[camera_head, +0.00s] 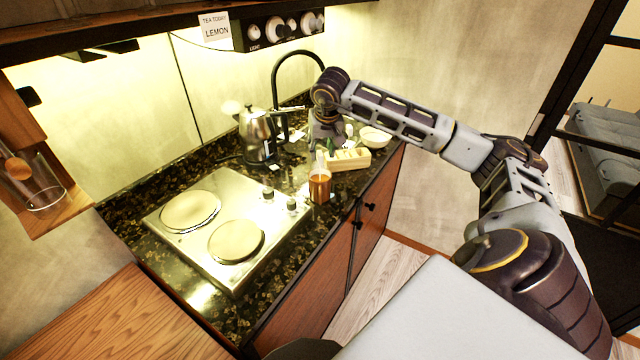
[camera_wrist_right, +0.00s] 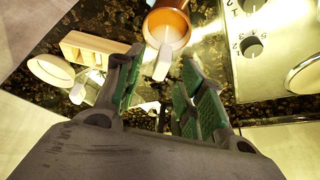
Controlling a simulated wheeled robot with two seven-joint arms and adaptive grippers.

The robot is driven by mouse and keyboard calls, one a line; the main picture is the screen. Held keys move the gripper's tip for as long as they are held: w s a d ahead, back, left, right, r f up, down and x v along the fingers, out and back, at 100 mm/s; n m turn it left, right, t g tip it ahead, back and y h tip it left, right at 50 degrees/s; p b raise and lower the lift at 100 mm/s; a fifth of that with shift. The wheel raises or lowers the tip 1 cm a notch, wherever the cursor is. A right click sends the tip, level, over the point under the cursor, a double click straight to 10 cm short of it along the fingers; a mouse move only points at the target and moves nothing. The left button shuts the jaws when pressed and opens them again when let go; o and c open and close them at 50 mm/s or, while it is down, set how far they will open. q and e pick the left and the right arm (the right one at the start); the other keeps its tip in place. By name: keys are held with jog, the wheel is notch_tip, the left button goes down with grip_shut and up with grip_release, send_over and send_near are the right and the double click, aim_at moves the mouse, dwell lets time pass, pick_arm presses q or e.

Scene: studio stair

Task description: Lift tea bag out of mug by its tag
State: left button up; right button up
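An amber-brown mug (camera_head: 320,187) stands on the dark counter, right of the hob. In the right wrist view the mug (camera_wrist_right: 182,20) is at the top centre, its rim towards the camera. A white tag (camera_wrist_right: 163,63) shows just below that rim, with a pale strip running up into the mug. The tea bag itself cannot be made out. My right gripper (camera_head: 325,146) hangs above and behind the mug in the head view. In the wrist view its green-padded fingers (camera_wrist_right: 160,75) are apart, with the tag seen between their tips, not visibly touched. My left gripper is not in view.
A wooden box with compartments (camera_head: 350,159) and a white bowl (camera_head: 375,137) stand close to the right of the mug. A steel kettle (camera_head: 256,138) stands behind left. The hob (camera_head: 180,241) fills the left counter. A black tap (camera_head: 276,80) arches behind my gripper.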

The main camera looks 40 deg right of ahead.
aim_at(320, 153)
jog(key=x, duration=0.3)
jog(key=shift+w, duration=0.1)
jog(key=shift+w+d+f, duration=0.1)
jog(key=shift+f, duration=0.25)
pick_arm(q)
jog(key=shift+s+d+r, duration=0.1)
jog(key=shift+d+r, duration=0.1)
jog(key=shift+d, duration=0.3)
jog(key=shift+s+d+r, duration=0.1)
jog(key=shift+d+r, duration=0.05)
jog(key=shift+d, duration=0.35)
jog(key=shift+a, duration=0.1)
pick_arm(e)
jog(key=shift+c, duration=0.7)
jog(key=c, duration=0.5)
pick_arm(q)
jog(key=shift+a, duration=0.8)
pick_arm(e)
grip_shut()
